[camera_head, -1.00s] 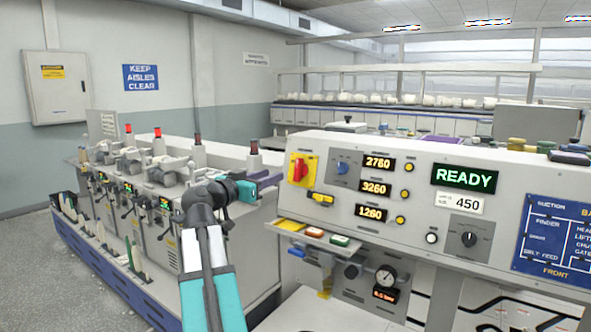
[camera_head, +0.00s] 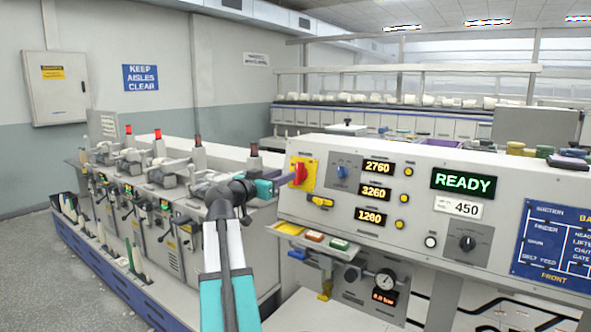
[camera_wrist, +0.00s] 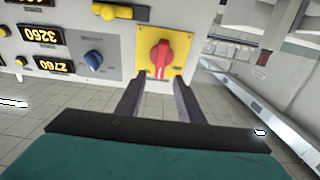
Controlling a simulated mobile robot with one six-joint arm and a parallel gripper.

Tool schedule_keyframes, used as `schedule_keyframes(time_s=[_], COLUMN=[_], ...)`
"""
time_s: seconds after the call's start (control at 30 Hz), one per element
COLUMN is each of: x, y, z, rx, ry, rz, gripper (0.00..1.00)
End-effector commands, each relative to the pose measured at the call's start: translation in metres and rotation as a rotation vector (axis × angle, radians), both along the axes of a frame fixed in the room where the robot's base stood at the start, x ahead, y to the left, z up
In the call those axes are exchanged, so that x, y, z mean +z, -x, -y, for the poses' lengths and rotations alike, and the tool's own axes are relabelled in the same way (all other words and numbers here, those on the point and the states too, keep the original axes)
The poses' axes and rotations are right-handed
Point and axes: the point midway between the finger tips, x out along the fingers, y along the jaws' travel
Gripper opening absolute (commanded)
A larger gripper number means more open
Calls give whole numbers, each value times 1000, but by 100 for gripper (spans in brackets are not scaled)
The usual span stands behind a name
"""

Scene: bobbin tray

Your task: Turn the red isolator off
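The red isolator (camera_head: 300,173) is a red rotary handle on a yellow plate (camera_head: 308,183), at the left end of the grey control panel. In the wrist view the red handle (camera_wrist: 161,58) stands upright in the picture, just beyond the fingertips. My gripper (camera_head: 286,180) is close in front of the handle from the left. In the wrist view my gripper (camera_wrist: 158,80) has its two dark fingers apart, open and empty, one to each side of the handle's lower end. I cannot tell whether the fingers reach around the handle.
A blue knob (camera_head: 342,171) and lit displays (camera_head: 375,192) sit to the right of the isolator. A yellow latch-like part (camera_head: 320,202) is below it. A tray with coloured pieces (camera_head: 312,237) juts out under the panel. Winding units (camera_head: 160,180) stand behind my arm.

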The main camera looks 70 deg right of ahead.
Motion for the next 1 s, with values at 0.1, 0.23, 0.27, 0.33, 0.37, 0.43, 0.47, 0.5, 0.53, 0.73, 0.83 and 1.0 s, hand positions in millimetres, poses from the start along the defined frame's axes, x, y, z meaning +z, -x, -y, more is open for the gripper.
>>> schedule_keyframes(time_s=[0.1, 0.23, 0.27, 0.33, 0.37, 0.43, 0.47, 0.5, 0.53, 0.73, 0.83, 1.0], x=[3, 2, 2, 2, 2, 2, 2, 2, 2, 0, 0, 0], y=[5, 9, 10, 13, 14, 16, 16, 17, 17, 19, 19, 19], z=[19, 37, 41, 49, 53, 60, 62, 65, 66, 71, 71, 71], rx=[-2, -2, -2, -2, -2, -1, -1, -1, -1, 0, 0, -1], ry=[0, 0, 0, 0, 0, 1, 1, 1, 0, 0, 0, 1], rz=[-1, -1, -1, 0, 0, 0, 0, 0, 0, 0, 0, 0], gripper=[34, 34, 34, 34, 34, 34, 34, 34, 34, 34, 34, 26])
